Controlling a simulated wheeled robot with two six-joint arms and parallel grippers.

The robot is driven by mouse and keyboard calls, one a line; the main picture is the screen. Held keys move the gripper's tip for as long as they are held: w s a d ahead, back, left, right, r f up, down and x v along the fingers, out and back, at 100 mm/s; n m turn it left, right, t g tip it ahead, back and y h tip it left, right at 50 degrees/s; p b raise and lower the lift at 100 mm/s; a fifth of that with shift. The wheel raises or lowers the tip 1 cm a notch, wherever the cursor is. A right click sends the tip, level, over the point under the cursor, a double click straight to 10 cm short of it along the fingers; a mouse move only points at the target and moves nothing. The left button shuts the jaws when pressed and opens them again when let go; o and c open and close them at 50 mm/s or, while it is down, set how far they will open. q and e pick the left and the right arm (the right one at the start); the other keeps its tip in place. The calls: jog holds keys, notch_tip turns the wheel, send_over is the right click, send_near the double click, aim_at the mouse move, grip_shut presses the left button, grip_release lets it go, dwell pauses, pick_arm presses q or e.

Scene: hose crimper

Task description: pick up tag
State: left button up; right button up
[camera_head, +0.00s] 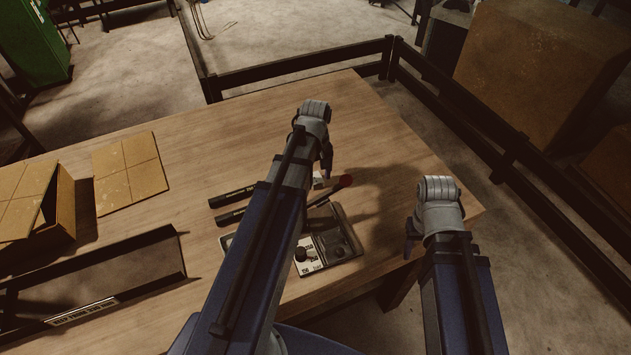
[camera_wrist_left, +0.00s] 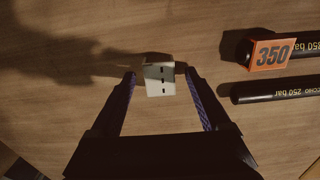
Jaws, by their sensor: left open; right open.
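A small white tag or block with dark marks (camera_wrist_left: 159,76) lies on the wooden table in the left wrist view. My left gripper (camera_wrist_left: 159,78) is open, with one finger on each side of it and nothing clamped.
A second black hose (camera_wrist_left: 275,90) lies beside the first. Cardboard boxes (camera_head: 128,172) and an open tray (camera_head: 110,270) stand left. The table's far part is clear.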

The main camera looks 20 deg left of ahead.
pick_arm(q)
grip_shut()
dwell(0.5)
jog(key=shift+r, duration=0.1)
